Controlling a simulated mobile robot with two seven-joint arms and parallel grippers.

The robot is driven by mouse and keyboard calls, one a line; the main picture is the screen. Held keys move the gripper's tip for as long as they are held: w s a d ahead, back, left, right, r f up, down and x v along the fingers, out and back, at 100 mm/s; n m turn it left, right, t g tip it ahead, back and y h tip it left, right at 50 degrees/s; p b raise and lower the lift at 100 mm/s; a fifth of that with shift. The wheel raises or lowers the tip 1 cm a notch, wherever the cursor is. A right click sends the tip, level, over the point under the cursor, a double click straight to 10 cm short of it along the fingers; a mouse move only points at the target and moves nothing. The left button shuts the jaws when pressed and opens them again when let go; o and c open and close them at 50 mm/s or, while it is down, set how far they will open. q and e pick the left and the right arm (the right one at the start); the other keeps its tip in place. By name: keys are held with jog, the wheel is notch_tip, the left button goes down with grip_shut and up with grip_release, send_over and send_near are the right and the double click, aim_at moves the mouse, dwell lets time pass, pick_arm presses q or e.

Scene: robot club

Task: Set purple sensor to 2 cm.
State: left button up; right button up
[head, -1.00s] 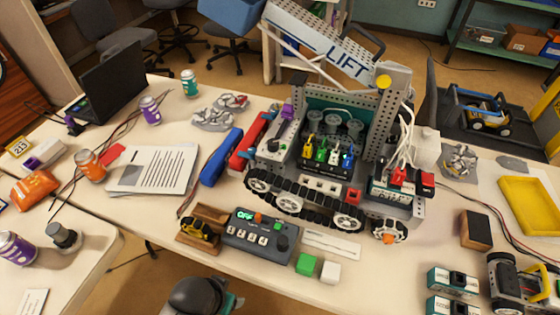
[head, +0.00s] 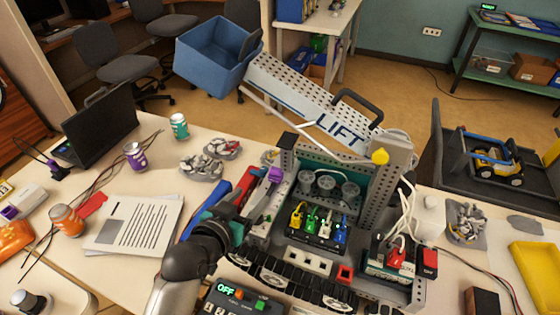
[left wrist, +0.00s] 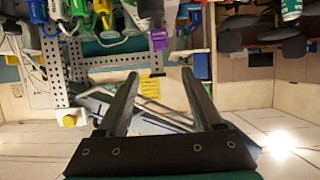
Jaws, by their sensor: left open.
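The purple sensor (head: 275,174) sits at the left side of the tracked robot (head: 321,265) on the table, near the top of a light upright rail. It also shows in the left wrist view (left wrist: 158,39), beyond the fingertips. My left gripper (head: 258,200) is beside the robot's left side, just below and left of the sensor. In the left wrist view its two fingers (left wrist: 160,75) are apart with nothing held between them. I cannot tell any distance reading for the sensor. My right gripper is not in view.
A control box (head: 238,301) with a lit "OFF" display is at the bottom, partly cut off. The perforated LIFT arm (head: 310,105) rises above the robot, with a blue bin (head: 212,58) at its end.

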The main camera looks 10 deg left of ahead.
aim_at(274, 172)
pick_arm(q)
jog(key=shift+w+d+f, duration=0.1)
jog(key=shift+w+f, duration=0.05)
jog(key=shift+w, duration=0.25)
jog(key=b+x, duration=0.2)
jog(key=x, duration=1.1)
jog(key=shift+w+f, duration=0.2)
jog(key=shift+w, duration=0.15)
jog(key=shift+c, duration=0.2)
grip_shut()
dwell(0.6)
